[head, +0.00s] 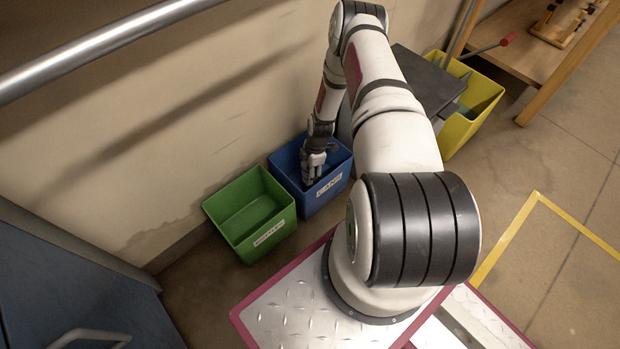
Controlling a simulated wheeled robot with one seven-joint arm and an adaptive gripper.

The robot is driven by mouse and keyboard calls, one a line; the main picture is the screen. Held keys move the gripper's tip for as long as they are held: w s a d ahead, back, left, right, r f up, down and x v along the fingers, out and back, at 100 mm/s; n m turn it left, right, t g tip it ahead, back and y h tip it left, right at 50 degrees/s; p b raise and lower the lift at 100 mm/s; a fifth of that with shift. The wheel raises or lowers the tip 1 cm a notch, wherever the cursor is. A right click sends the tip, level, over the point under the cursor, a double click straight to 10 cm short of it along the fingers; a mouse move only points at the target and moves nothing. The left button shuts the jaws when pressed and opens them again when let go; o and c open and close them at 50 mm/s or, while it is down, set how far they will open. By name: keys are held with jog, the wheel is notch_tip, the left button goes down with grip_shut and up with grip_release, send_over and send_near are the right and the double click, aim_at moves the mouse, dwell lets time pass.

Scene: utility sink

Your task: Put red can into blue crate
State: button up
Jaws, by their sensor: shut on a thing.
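The blue crate (333,187) stands on the floor against the wall, with a white label reading "CANS" on its front. My gripper (310,179) reaches down into the opening of the blue crate from above. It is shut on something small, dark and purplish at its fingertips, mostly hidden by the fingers. I cannot make out a clear red can in this view. How far the held thing is above the crate's floor cannot be told.
A green crate (283,224) with a white label stands just left of the blue one and looks empty. A yellow bin (483,98) stands to the right, behind my arm. A wooden bench (545,75) is at the upper right, and a blue cabinet (60,285) at the lower left.

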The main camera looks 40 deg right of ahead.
notch_tip(320, 180, down, 4)
jog(key=shift+r+b, duration=0.2)
jog(key=shift+b, duration=0.55)
jog(key=shift+r, duration=0.1)
jog(key=o, duration=1.1)
jog(key=r+p, duration=0.1)
jog(key=r, duration=0.3)
jog(key=d+r+p, duration=0.1)
jog(key=r+p, duration=0.1)
jog(key=r, duration=0.2)
jog(key=r+p, duration=0.2)
jog(key=r, duration=0.2)
jog(key=shift+s+d, duration=0.3)
jog(key=shift+s, duration=0.05)
